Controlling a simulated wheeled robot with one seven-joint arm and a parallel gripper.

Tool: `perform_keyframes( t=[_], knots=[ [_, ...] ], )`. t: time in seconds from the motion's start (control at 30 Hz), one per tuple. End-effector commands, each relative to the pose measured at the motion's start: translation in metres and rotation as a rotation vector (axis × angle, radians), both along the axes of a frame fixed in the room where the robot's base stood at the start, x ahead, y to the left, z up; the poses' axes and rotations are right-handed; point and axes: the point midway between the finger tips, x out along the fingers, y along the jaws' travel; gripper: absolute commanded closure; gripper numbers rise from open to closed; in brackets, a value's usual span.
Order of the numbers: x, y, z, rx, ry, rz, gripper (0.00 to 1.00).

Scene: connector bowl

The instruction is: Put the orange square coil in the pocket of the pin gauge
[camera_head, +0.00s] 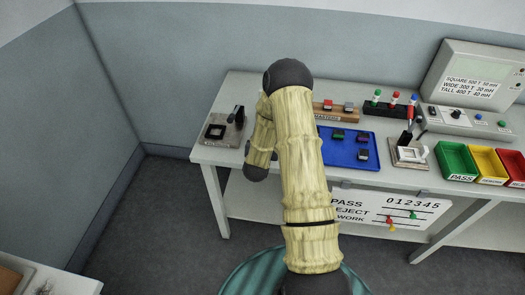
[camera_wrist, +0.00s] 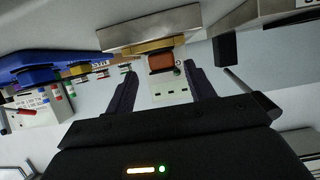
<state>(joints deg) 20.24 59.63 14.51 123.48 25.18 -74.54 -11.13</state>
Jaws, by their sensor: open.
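In the wrist view an orange-brown square coil (camera_wrist: 160,63) shows between the two fingers of my gripper (camera_wrist: 163,88), against a tan block under a grey slab. My gripper is open, and I cannot tell how far the coil is from the fingertips. In the head view a red-orange coil (camera_head: 328,104) sits on the wooden block; I cannot tell if it is the same one. My gripper is hidden behind my arm there. A grey plate fixture (camera_head: 211,142) with a dark square pocket and black post stands at the table's left; its label is too small to read as the pin gauge.
A blue tray (camera_head: 339,162) with several dark coils lies mid-table. The wooden block (camera_head: 322,117) stands behind it. Another fixture (camera_head: 404,162) with a black handle is right of the tray. Green (camera_head: 456,160), yellow and red bins stand at the right. Coloured pegs stand at the back.

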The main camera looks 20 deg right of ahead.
Motion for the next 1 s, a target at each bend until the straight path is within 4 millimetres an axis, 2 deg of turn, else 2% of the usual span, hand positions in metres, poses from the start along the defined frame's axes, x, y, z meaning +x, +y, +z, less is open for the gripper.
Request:
perform_keyframes(
  t=[0.3,0.5,1.0],
  knots=[
    [-0.042,0.029,0.019,0.0,0.001,0.003,0.46],
    [-0.061,0.041,0.029,-0.001,0.002,-0.001,0.46],
    [-0.064,0.042,0.032,0.001,0.001,-0.002,0.46]
  ],
)
